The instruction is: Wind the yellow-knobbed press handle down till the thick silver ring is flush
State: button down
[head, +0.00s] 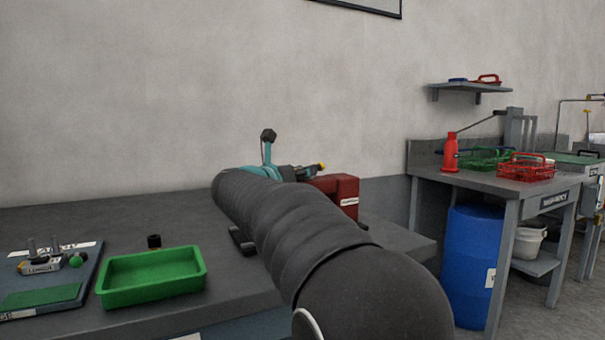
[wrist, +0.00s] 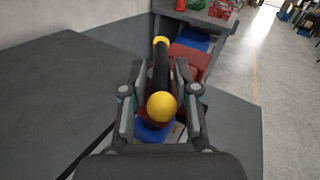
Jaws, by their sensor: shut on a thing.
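The press handle is a black bar (wrist: 161,72) with a yellow knob at each end. The near yellow knob (wrist: 161,107) sits between the fingers of my gripper (wrist: 160,112) in the wrist view, and the gripper is shut on the handle there. The far knob (wrist: 161,41) points away. The red press body (wrist: 190,58) is behind and right of the handle; it also shows in the head view (head: 338,192), partly behind my arm. A yellow tip (head: 321,166) shows above it. The thick silver ring is not visible in either view.
A blue board with small parts (head: 75,272) is at far left. A second bench with red and green baskets (head: 526,170) and a blue drum (head: 472,262) stand right.

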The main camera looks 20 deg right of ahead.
jog(key=shift+r, duration=0.1)
dwell(0.3)
jog(key=c, duration=1.1)
grip_release()
jog(key=shift+s+d+m, duration=0.1)
jog(key=shift+d+m, duration=0.05)
jog(key=shift+m, duration=0.15)
jog(key=shift+s+a, duration=0.1)
jog(key=shift+a, duration=0.45)
jog(key=v, duration=1.1)
jog(key=shift+a, duration=0.1)
